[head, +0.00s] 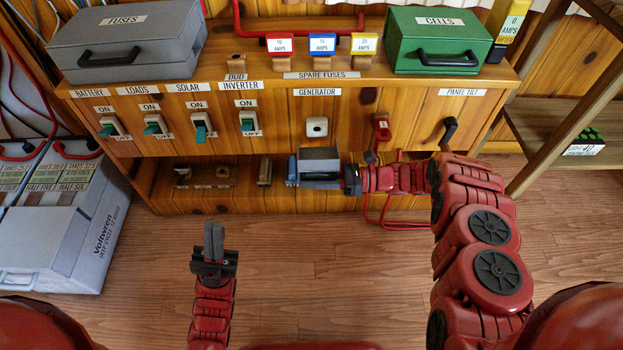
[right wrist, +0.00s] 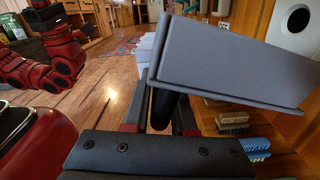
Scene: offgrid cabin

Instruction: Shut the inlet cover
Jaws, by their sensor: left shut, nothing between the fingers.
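The inlet cover (head: 320,155) is a grey flap hanging open below the round white generator inlet (head: 317,127), which is uncovered. In the right wrist view the cover (right wrist: 230,58) is a large grey plate close in front, with the white inlet (right wrist: 297,20) at top right. My right gripper (head: 322,184) reaches in from the right, just under the cover. In the wrist view its fingers (right wrist: 160,115) are apart, with a black cylindrical part under the cover between them; whether they press on it is unclear. My left gripper (head: 213,228) is shut and empty, above the floor.
Several teal switches (head: 200,132) line the panel left of the inlet. A red lever (head: 382,130) and a black crank (head: 449,130) are to its right. A blue brush (head: 292,170) and small items lie on the low shelf. Grey batteries (head: 75,240) stand left; the middle floor is clear.

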